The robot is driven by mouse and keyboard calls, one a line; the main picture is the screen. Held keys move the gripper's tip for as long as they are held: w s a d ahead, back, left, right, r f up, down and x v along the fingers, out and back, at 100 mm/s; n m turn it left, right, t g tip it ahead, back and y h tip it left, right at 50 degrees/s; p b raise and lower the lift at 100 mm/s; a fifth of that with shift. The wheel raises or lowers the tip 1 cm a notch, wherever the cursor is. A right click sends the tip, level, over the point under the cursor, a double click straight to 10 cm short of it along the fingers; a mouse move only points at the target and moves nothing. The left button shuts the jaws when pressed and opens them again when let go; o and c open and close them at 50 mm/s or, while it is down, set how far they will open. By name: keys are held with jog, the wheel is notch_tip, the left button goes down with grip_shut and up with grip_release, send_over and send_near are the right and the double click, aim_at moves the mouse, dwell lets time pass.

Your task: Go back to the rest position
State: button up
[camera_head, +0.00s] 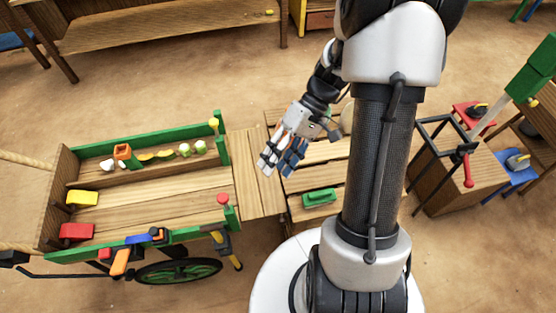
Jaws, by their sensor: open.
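My gripper (281,160) is in the middle of the camera_head view. Its fingers hang apart over the wooden boards between the cart and the slatted table, with nothing seen between them. My arm stands upright right of centre and bends back left and down to the gripper. It hides part of the slatted table (325,153) and whatever lies behind it. A green block-like object (319,197) lies on the slatted table, below and to the right of the gripper and apart from it.
A wooden cart (110,215) with green rails stands at left, holding a yellow block (82,198), a red block (77,232) and several small items. A dark frame (446,133) with a red-handled lever stands on a wooden box at right.

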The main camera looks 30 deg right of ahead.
dwell(0.3)
jog(key=s+a+r+t+h, duration=0.2)
jog(key=s+r+t+h, duration=0.1)
jog(key=r, duration=0.5)
jog(key=s+a+r+t+h, duration=0.3)
jog(key=s+r+t+h, duration=0.1)
jog(key=s+r, duration=0.3)
notch_tip(320, 180, up, 2)
jog(key=shift+r+h, duration=0.15)
jog(key=shift+h, duration=0.55)
